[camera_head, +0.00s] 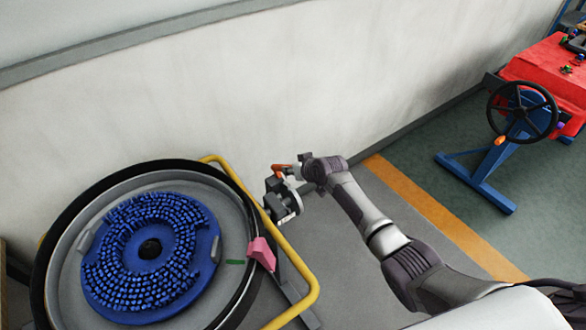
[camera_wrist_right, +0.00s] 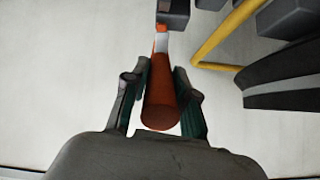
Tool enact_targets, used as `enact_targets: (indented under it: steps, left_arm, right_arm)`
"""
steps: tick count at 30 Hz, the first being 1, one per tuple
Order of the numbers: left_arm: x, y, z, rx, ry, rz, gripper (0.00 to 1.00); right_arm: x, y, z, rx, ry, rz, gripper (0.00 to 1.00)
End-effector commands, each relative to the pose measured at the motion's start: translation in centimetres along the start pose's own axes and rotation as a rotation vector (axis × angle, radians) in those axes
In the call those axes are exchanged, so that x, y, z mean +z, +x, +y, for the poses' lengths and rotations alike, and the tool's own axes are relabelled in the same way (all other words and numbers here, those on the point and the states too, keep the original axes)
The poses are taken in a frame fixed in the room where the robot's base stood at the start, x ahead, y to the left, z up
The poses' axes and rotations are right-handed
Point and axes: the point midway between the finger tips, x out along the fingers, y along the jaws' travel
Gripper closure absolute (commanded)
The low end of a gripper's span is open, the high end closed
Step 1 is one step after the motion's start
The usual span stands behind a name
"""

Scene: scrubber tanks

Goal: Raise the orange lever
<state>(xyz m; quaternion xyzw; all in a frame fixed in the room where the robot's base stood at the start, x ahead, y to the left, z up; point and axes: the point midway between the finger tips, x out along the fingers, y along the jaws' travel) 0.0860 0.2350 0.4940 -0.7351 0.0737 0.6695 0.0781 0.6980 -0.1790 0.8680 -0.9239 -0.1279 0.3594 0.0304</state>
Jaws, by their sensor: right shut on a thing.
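The orange lever (camera_head: 282,167) shows as a short orange piece beside the yellow rail in the head view, partly hidden by my right gripper (camera_head: 294,172). In the right wrist view the lever (camera_wrist_right: 163,88) runs from a dark grey mount (camera_wrist_right: 174,15) down between the fingers, with its rounded end towards the palm. My right gripper (camera_wrist_right: 161,95) is shut on the lever, one finger on each side. My left gripper is in neither view.
A round tank (camera_head: 42,270) with a blue brush disc (camera_head: 150,250) stands at left, with a pink block (camera_head: 262,253) at its rim. A yellow rail (camera_head: 300,265) curves round its right side. A pale wall (camera_head: 230,90) rises behind. A handwheel (camera_head: 522,110) stands far right.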

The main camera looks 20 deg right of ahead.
Motion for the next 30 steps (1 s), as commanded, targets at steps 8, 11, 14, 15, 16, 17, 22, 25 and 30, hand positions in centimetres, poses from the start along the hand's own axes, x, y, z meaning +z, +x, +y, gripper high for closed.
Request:
enact_targets:
  steps: [8, 11, 14, 15, 16, 17, 22, 25, 30]
  left_arm:
    - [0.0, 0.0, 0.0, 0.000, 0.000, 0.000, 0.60]
    - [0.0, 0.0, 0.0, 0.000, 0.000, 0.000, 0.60]
    - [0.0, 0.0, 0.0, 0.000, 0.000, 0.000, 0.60]
    - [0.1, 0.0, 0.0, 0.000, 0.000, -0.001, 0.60]
    - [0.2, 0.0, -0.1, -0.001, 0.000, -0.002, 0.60]
    - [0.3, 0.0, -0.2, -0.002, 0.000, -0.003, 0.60]
    - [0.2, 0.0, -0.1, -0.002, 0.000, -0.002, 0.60]
    - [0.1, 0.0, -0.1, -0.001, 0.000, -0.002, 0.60]
    - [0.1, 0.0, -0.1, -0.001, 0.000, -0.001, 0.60]
  right_arm:
    - [-0.3, -0.1, 0.0, -0.001, -0.001, 0.006, 0.49]
    - [-0.2, -0.1, 0.0, 0.000, -0.001, 0.005, 0.48]
    - [-0.2, -0.1, 0.0, 0.000, -0.001, 0.004, 0.48]
    - [-0.2, -0.1, 0.0, 0.000, -0.001, 0.004, 0.48]
    - [-0.2, -0.1, 0.0, 0.000, -0.001, 0.004, 0.48]
    - [-0.2, -0.1, 0.0, 0.000, -0.001, 0.004, 0.48]
    - [-0.1, -1.1, 0.1, 0.000, -0.001, 0.005, 0.48]
    - [-0.1, -2.4, 0.1, 0.000, -0.003, 0.006, 0.48]
    - [-0.1, -5.6, 0.1, 0.000, -0.003, 0.006, 0.48]
